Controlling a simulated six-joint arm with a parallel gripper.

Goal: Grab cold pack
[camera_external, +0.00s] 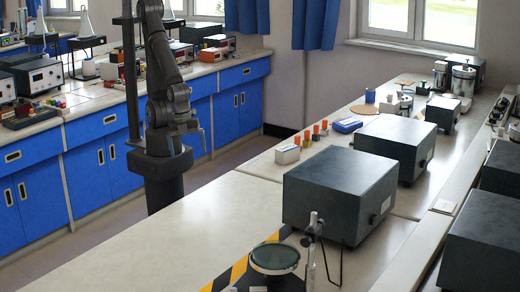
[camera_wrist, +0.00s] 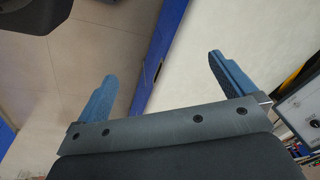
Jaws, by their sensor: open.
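A flat blue pack with a pale edge (camera_external: 347,125) lies on the right-hand bench, past the row of small orange-topped items. It looks like the cold pack, but it is too small to be sure. My gripper (camera_external: 203,133) hangs beside my arm's column, to the left of the bench and well apart from the blue pack. In the wrist view my gripper (camera_wrist: 161,67) has its two blue fingers spread wide with nothing between them. The blue pack does not show in the wrist view.
A large dark grey box (camera_external: 335,190) stands on the near bench, with another grey box (camera_external: 395,145) behind it. A white box (camera_external: 287,154) and orange-topped items (camera_external: 315,133) sit near the bench's left edge. The near-left benchtop (camera_external: 185,245) is clear.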

